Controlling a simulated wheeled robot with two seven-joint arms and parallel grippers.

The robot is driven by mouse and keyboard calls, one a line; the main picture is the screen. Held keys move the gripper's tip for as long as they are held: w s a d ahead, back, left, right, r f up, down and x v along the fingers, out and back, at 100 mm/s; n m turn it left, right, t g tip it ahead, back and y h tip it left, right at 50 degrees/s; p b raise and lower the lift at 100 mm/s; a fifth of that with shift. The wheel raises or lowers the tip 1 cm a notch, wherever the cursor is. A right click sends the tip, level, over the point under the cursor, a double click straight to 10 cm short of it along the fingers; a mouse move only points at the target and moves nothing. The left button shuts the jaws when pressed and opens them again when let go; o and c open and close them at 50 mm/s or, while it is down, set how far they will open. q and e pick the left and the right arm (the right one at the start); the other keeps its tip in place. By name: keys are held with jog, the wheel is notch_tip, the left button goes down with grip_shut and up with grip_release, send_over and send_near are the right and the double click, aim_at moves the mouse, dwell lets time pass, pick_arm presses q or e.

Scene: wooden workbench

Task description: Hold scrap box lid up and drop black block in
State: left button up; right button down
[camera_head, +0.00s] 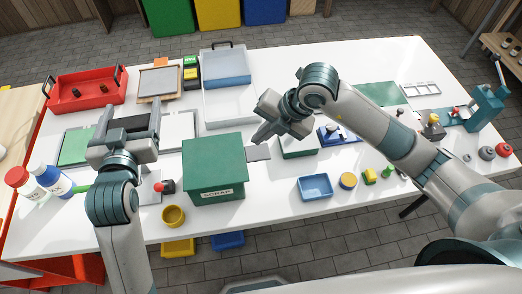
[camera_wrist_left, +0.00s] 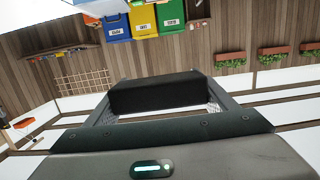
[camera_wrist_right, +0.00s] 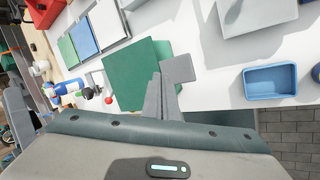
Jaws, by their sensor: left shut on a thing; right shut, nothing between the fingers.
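The green scrap box (camera_head: 216,186), labelled SCRAP, stands at the front middle of the bench with its flat green lid (camera_head: 213,148) down. A grey tab (camera_head: 258,153) juts out at the lid's right side; it also shows in the right wrist view (camera_wrist_right: 178,69). My left gripper (camera_head: 132,118) is shut on the black block (camera_wrist_left: 155,92), held above the bench left of the box. My right gripper (camera_head: 262,136) is shut and empty, its fingertips close to the tab and lid edge. I cannot tell whether they touch.
A yellow cup (camera_head: 173,216) and a red-topped part stand left of the box. A blue tray (camera_head: 315,187) lies to its right. Two bottles (camera_head: 54,180) stand at far left. A red toolbox (camera_head: 88,88) and a clear bin (camera_head: 229,100) are farther back.

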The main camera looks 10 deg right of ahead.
jog(key=b+v, duration=0.2)
jog(key=v, duration=0.8)
jog(key=shift+d, duration=0.15)
jog(key=shift+s+r, duration=0.1)
